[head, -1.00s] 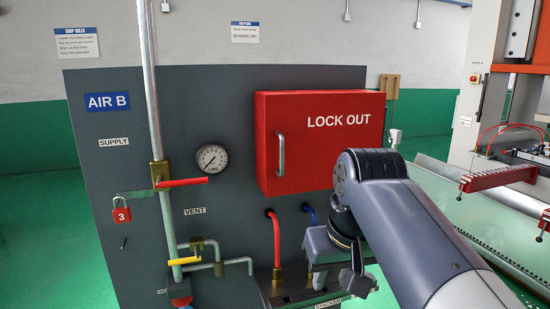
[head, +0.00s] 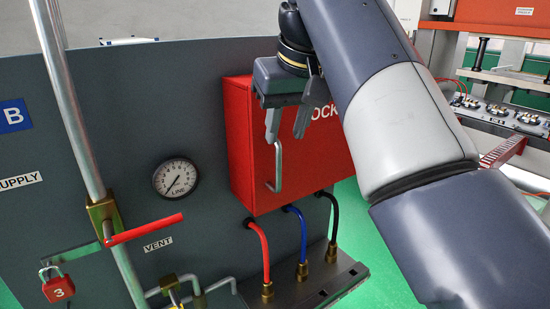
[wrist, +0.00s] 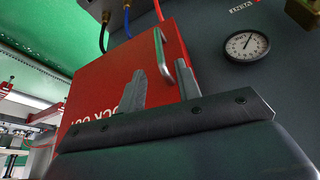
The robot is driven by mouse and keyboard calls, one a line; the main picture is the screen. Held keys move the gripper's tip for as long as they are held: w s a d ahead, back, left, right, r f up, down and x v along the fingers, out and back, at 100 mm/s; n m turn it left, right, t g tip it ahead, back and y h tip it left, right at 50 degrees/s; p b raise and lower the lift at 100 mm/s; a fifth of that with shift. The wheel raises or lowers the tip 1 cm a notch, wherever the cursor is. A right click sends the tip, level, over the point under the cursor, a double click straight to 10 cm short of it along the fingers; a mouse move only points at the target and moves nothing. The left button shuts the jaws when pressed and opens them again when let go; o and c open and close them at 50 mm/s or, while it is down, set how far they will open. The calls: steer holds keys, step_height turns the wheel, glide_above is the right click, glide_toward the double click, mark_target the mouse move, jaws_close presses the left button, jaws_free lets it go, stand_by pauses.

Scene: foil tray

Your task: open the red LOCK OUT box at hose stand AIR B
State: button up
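The red LOCK OUT box (head: 318,165) is mounted on the grey panel, its front door shut. Its metal handle (head: 278,168) stands upright near the door's left edge. My gripper (head: 286,136) is in front of the box by the handle's upper part, fingers apart and pointing down in the head view. My arm covers part of the lettering. In the wrist view, the handle (wrist: 162,52) shows around and just beyond the gap between the open fingers (wrist: 162,85). I cannot tell whether a finger touches it. The box door (wrist: 100,92) shows upside down there.
Left of the box are a gauge (head: 176,180), a red lever (head: 146,229) on a vertical pipe, and a red padlock (head: 57,285). Below the box, red, blue and black hoses (head: 302,247) run to a small shelf (head: 330,288). Machinery stands at the right.

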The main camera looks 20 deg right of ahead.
mark_target(280, 155)
steer(key=x, duration=0.8)
steer(key=shift+f, duration=0.1)
jaws_close()
stand_by(0.4)
